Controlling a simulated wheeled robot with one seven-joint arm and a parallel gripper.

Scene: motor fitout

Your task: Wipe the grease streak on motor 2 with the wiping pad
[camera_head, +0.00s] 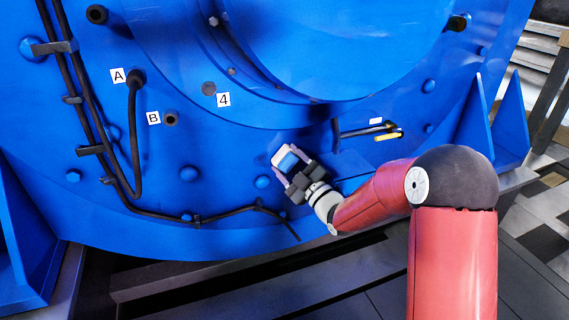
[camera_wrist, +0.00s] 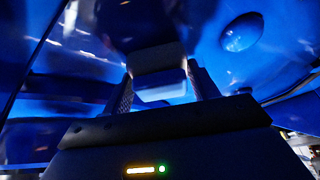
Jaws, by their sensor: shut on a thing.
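My gripper (camera_head: 290,164) is shut on the wiping pad (camera_head: 284,153), a small white and blue block, and holds it in front of the lower blue face of a large motor (camera_head: 215,165). I cannot tell whether the pad touches the face. In the wrist view the pad (camera_wrist: 160,92) sits between the two fingers, with blue metal close behind it. I cannot make out a grease streak in either view. No motor 2 marking shows; a label on this motor reads 4.
Black cables (camera_head: 80,110) run down the left of the motor and along its lower edge. One plugs into port A (camera_head: 137,76); port B (camera_head: 171,118) is empty. A yellow-tipped part (camera_head: 388,137) lies right of my gripper. Blue ribs (camera_head: 510,110) stand at far right.

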